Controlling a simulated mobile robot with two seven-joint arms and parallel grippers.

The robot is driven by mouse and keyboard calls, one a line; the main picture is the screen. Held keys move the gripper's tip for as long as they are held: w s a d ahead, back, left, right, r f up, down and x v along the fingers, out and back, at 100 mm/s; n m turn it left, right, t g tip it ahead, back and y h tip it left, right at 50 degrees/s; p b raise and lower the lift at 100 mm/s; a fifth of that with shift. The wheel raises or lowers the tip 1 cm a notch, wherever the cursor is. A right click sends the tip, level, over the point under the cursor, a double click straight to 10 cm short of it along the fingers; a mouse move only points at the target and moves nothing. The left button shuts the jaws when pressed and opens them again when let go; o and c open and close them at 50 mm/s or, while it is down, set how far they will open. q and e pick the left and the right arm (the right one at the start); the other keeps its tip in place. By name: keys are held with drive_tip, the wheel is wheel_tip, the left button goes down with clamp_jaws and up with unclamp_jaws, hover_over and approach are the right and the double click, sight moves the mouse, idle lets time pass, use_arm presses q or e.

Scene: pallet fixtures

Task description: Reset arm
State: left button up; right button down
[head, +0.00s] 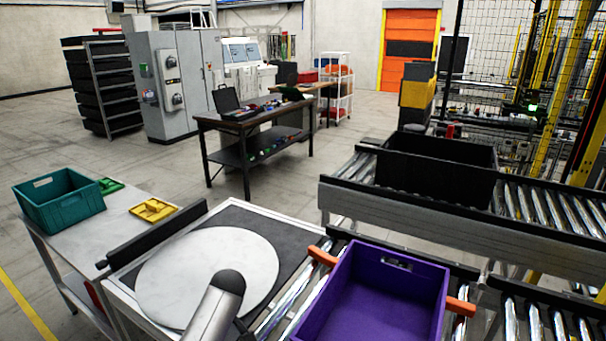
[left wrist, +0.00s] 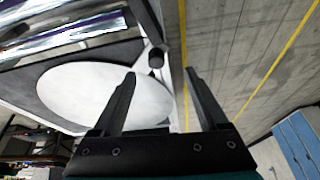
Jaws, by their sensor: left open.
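My left gripper (left wrist: 161,76) shows in the left wrist view with its two dark fingers spread apart and nothing between them. In that view it is above the white round disc (left wrist: 95,92) and the bare floor beside it, and does not visibly touch anything. The disc also shows in the head view (head: 255,265), lying flat on a dark-topped stand. A grey arm link of mine with a dark rounded end (head: 218,300) rises over the disc's front in the head view. No gripper shows in the head view, and my right gripper is not in view.
A purple bin (head: 375,300) stands between orange handles on the roller conveyor at the right. A black crate (head: 437,165) sits on the conveyor behind. A teal crate (head: 60,205), a green fixture and a yellow fixture (head: 153,209) are on the left table. Open floor lies behind.

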use_arm(q)
drive_tip(key=s+d+f+m+h, duration=0.2)
drive_tip(key=s+m, duration=0.5)
drive_tip(key=s, duration=0.9)
drive_tip(key=s+d+r+m+t+h, duration=0.1)
drive_tip(key=s+d+r+m, duration=0.2)
drive_tip(key=s, duration=0.4)
drive_tip(key=s+d+r+m+h, duration=0.1)
drive_tip(key=s+r+m, duration=0.2)
drive_tip(key=s+r, duration=0.3)
drive_tip(key=s+f+b, duration=0.3)
drive_tip(key=f+b, duration=0.9)
drive_tip(key=f, duration=2.2)
drive_tip(key=s+a+f+g+b, duration=0.1)
drive_tip(key=s+f+b, duration=0.5)
drive_tip(key=f, duration=0.7)
drive_tip(key=s+a+f+g+b, duration=0.1)
drive_tip(key=s+f+b, duration=0.5)
drive_tip(key=s+f, duration=0.3)
drive_tip(key=shift+s+a+f+m, duration=0.35)
drive_tip(key=shift+a+f+m, duration=0.05)
drive_tip(key=shift+f, duration=1.8)
